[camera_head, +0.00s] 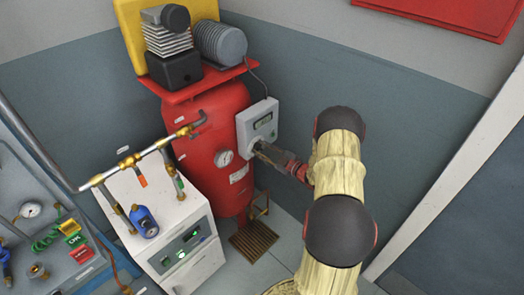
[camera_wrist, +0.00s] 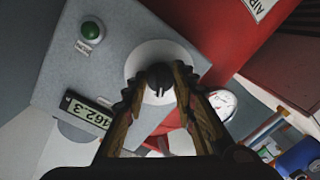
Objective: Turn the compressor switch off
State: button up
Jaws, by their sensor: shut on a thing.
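The compressor is a red tank (camera_head: 218,120) with a grey motor and pump on top, in the head view. Its grey control box (camera_head: 258,125) is fixed to the tank's right side. In the wrist view the box (camera_wrist: 130,35) carries a black rotary switch (camera_wrist: 159,78) on a round pale plate. My gripper (camera_head: 262,150) is at the lower part of the box in the head view. In the wrist view its two fingers (camera_wrist: 159,90) are shut on the switch knob, one on each side. The knob's pointer position is hard to read.
A green button (camera_wrist: 91,31) and a display (camera_wrist: 88,113) sit on the same box. A pressure gauge (camera_head: 223,157) is on the tank. A white cabinet (camera_head: 150,205) with brass pipework stands at the left. Bare floor lies right of the tank.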

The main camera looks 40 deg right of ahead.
dwell(0.4)
jog(key=o, duration=1)
jog(key=shift+o, duration=0.8)
jog(key=shift+s, duration=0.1)
jog(key=s+d, duration=0.1)
jog(key=s, duration=1)
jog(key=shift+s+d+r, duration=0.2)
jog(key=shift+s+r, duration=0.15)
